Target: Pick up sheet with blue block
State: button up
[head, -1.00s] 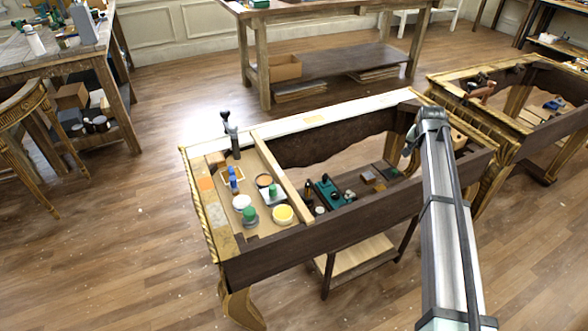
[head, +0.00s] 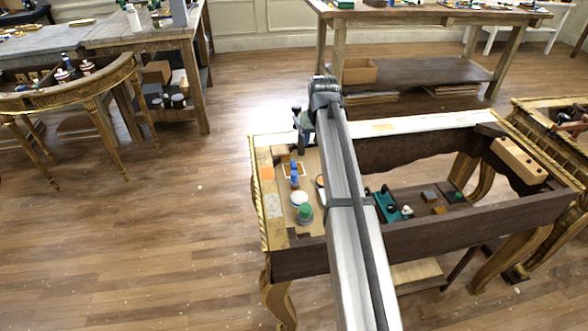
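A small upright blue thing, likely the blue block (head: 294,175), stands on the left part of the gilt console (head: 430,232). A small pale sheet with a yellowish edge (head: 286,167) lies flat around or under it; I cannot tell which. My arm reaches across the console from the front, just right of the blue thing. My gripper (head: 307,138) hangs from the arm's far end near the console's back edge, mostly hidden by the arm and mixed with a dark clamp. Its fingers cannot be made out. The blue thing appears apart from it.
A white round lid (head: 299,198) and a green-topped jar (head: 305,213) stand in front of the blue thing. An orange patch (head: 267,173) lies left. A teal tool (head: 385,204) and a wooden block with holes (head: 518,160) are right of my arm. Floor is clear at left.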

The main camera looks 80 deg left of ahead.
jog(key=n, duration=0.1)
send_near(294, 163)
jog(key=x, duration=0.3)
jog(key=shift+w+f, duration=0.25)
jog(key=shift+w, duration=0.1)
jog(key=shift+s+x, duration=0.2)
jog(key=shift+x, duration=1.05)
jog(key=shift+s+x, duration=0.2)
jog(key=shift+x, duration=1.05)
grip_shut()
